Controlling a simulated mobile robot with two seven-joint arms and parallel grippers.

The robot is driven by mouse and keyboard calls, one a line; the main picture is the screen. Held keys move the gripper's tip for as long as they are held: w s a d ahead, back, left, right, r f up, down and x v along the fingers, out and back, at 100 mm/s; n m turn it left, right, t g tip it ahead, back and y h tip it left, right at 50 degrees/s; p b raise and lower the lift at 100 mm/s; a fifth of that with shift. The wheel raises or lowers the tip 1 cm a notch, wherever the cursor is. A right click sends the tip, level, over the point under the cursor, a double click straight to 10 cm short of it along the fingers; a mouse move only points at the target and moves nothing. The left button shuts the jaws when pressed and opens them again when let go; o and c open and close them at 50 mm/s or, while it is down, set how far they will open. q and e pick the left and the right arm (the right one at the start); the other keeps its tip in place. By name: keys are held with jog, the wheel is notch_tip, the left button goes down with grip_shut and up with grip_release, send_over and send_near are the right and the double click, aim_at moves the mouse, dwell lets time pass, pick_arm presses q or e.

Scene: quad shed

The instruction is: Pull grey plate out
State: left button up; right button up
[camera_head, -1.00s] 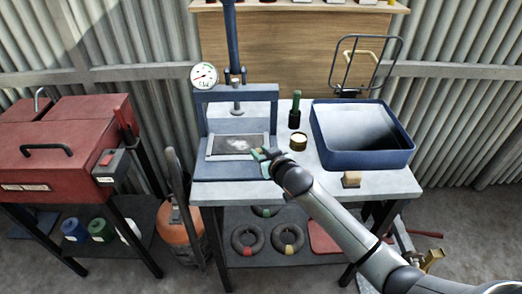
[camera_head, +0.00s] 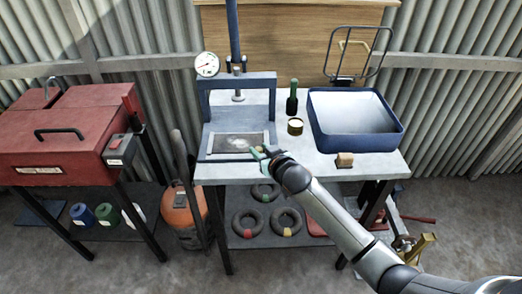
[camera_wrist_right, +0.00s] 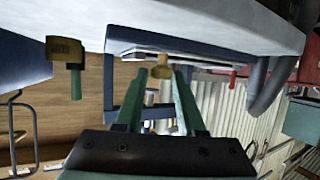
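The grey plate (camera_head: 238,143) lies flat on the base of the blue press (camera_head: 238,82), with a pale smudge on its middle. My right gripper (camera_head: 262,152) is at the plate's front right corner. In the right wrist view, the plate (camera_wrist_right: 190,59) shows edge-on above the fingers. The right gripper's green fingers (camera_wrist_right: 161,78) are apart, with a small brass-coloured knob (camera_wrist_right: 161,68) between or just beyond their tips. I cannot tell whether they touch it. My left gripper is not in view.
A red chest (camera_head: 60,145) and an orange cylinder (camera_head: 182,214) are to the left.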

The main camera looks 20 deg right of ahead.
jog(key=o, duration=0.3)
jog(key=shift+s, duration=0.1)
jog(key=v, duration=1.2)
jog(key=shift+s+d+r+p, duration=0.1)
jog(key=shift+r+p, duration=0.1)
jog(key=shift+p, duration=0.2)
jog(key=s+a+f+g, duration=0.1)
jog(key=s+f, duration=0.6)
jog(key=s+a+f+g, duration=0.1)
jog(key=s+f, duration=0.6)
jog(key=s, duration=0.1)
jog(key=s+a+f+g+y, duration=0.1)
jog(key=s+f+g, duration=0.1)
jog(key=s+f, duration=0.5)
jog(key=shift+s+a+f+n, duration=0.1)
jog(key=shift+s+a+n, duration=0.1)
jog(key=shift+n, duration=0.2)
